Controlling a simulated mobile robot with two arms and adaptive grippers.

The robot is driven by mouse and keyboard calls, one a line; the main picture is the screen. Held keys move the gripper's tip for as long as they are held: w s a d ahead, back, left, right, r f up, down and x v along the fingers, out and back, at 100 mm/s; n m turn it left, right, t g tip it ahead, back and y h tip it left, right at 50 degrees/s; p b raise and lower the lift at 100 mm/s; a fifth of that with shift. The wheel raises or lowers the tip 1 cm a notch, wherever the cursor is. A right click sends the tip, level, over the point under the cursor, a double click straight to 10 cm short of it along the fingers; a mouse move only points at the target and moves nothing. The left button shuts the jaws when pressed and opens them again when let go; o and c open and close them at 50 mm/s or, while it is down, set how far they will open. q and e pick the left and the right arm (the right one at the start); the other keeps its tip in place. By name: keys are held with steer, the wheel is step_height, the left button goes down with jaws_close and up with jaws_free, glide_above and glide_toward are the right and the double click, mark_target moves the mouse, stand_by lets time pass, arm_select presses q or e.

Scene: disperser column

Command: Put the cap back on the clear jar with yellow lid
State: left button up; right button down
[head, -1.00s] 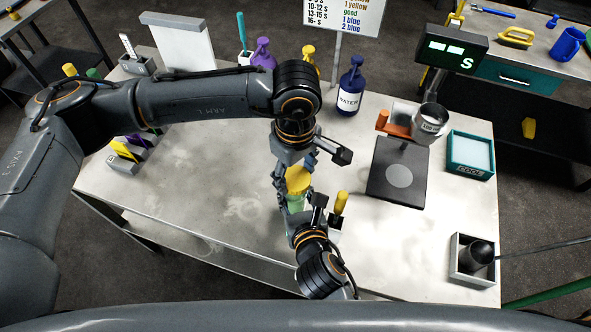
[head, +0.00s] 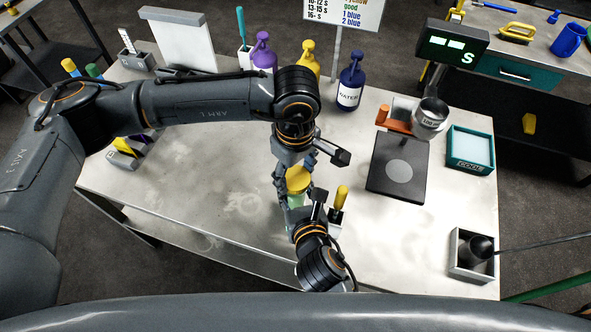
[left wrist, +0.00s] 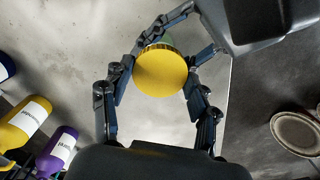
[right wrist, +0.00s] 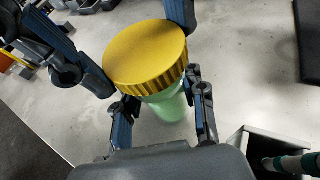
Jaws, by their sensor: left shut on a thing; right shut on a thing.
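The yellow cap (right wrist: 146,55) is a ribbed round lid. In the right wrist view it sits over the mouth of the clear jar (right wrist: 170,104), which has pale green contents. Whether it is fully seated cannot be told. My left gripper (head: 297,176) comes from above and is shut on the cap's sides; the cap also shows in the left wrist view (left wrist: 160,71). My right gripper (right wrist: 163,108) is shut around the jar's body below the cap. In the head view the jar (head: 295,200) is mostly hidden by the fingers.
A yellow-handled tool stands in a small holder (head: 336,217) close right of my right gripper. A dark scale (head: 398,170) lies further right, with a teal tray (head: 470,150) beyond. Bottles, including a blue one (head: 351,82), stand behind. The left-middle of the table is clear.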

arm_select(q)
steer(key=shift+f, duration=0.5)
steer(key=m, duration=1.6)
steer(key=shift+m, duration=0.3)
steer(key=m, duration=0.6)
steer(key=o, duration=0.7)
steer(key=shift+o, duration=0.2)
